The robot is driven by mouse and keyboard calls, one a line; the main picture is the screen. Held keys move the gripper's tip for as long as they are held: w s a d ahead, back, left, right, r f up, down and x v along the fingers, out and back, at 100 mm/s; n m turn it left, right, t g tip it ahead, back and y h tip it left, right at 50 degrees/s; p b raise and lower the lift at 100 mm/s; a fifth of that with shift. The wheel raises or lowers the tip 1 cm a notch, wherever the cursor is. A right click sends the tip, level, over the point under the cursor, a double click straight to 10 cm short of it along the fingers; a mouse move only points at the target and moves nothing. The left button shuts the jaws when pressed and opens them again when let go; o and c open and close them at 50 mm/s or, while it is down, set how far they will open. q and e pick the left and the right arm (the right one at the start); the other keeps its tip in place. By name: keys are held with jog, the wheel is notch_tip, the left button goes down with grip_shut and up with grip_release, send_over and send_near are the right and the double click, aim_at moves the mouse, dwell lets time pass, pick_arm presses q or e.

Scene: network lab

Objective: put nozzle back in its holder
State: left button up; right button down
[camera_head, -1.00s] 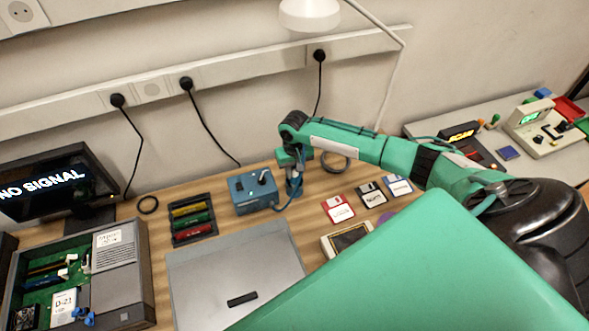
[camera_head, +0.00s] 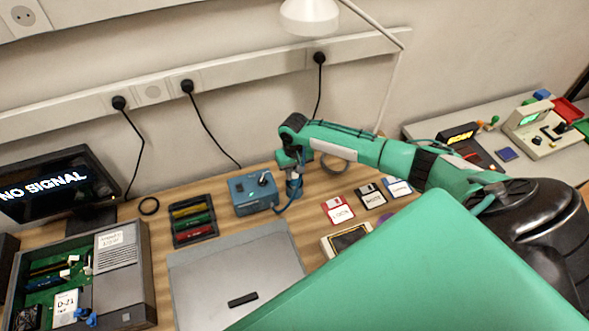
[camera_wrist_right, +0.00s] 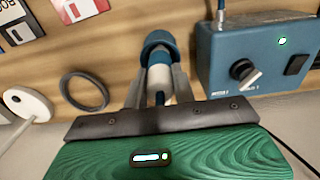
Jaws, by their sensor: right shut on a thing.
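My right gripper (camera_head: 294,172) points down over the wooden desk, just right of the blue control box (camera_head: 254,192). In the right wrist view its fingers (camera_wrist_right: 160,95) are shut on the nozzle (camera_wrist_right: 158,78), whose white-and-grey body shows between them. A blue cylindrical piece (camera_wrist_right: 158,42) lies in line with the nozzle just beyond the fingertips; I cannot tell whether it is the holder or part of the nozzle. A blue hose curves from the gripper area towards the box. The box also shows in the wrist view (camera_wrist_right: 255,55). My left gripper is not in view.
A dark ring (camera_wrist_right: 85,90) lies beside the gripper. Floppy disks (camera_head: 370,195) lie to the right. A card tray (camera_head: 193,220), a grey closed case (camera_head: 230,270) and an opened computer (camera_head: 85,270) stand left. My green arm covers the front right.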

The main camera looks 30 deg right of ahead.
jog(key=shift+f, duration=0.4)
dwell(0.4)
jog(key=c, duration=1.1)
grip_release()
jog(key=shift+o, duration=0.5)
jog(key=shift+o, duration=0.8)
notch_tip(320, 180, up, 8)
jog(key=p, duration=0.8)
